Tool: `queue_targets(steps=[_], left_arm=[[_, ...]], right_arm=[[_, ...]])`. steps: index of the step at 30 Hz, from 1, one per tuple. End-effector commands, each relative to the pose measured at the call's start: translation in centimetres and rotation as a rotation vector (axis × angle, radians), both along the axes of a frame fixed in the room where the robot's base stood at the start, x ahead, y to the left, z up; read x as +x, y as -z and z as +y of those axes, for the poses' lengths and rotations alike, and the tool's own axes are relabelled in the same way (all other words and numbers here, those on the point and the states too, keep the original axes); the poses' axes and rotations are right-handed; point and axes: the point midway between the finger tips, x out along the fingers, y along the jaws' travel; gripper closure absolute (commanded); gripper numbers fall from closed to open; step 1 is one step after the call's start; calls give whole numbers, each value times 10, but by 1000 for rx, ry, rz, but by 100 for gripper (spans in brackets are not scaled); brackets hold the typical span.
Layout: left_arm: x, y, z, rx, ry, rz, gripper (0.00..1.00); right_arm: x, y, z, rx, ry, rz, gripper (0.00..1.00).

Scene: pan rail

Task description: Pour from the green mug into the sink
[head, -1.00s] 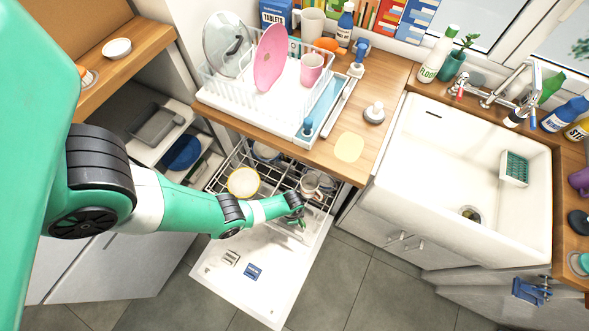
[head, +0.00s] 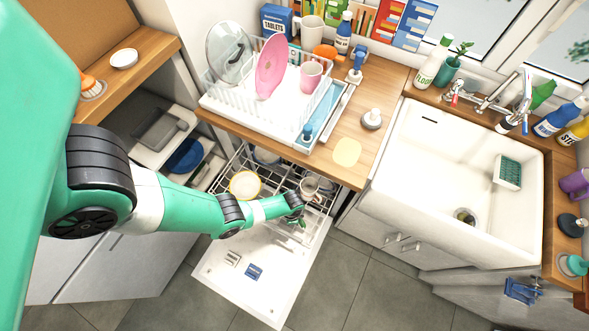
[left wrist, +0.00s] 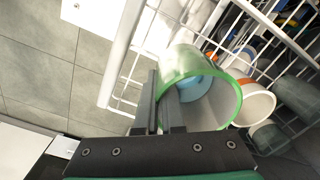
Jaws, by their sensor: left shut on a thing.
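The green mug (left wrist: 222,78) shows in the left wrist view with its green rim, a pale body and something light blue inside. It is in the lower dishwasher rack. My left gripper (left wrist: 160,92) is shut on it at its near side; the exact grip point is partly hidden. In the head view my left gripper (head: 301,208) reaches down over the rack's front, and little of the mug can be made out there. The white sink (head: 430,175) is to the right, with a drain at its bottom. My right gripper is in neither view.
The open dishwasher door (head: 255,275) lies below the gripper. A yellow-rimmed bowl (head: 244,184), a light mug (head: 311,186) and rack wires stand close by. The worktop (head: 372,140) with a loaded dish drainer (head: 262,105) overhangs behind. A faucet (head: 497,98) stands behind the sink.

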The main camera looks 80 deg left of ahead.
Motion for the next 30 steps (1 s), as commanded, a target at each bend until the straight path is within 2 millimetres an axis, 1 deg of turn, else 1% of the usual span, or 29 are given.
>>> queue_targets(steps=[1, 11, 23, 26, 30], left_arm=[[1, -7, 0, 1, 0, -1, 100], [1, -25, 0, 1, 0, -1, 100], [1, -27, 0, 1, 0, -1, 100], [1, -37, 0, 1, 0, -1, 100], [1, -59, 0, 1, 0, -1, 100]], right_arm=[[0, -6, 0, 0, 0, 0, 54], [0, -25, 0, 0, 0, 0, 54], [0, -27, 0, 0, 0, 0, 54], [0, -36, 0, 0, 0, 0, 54], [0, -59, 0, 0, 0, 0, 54]])
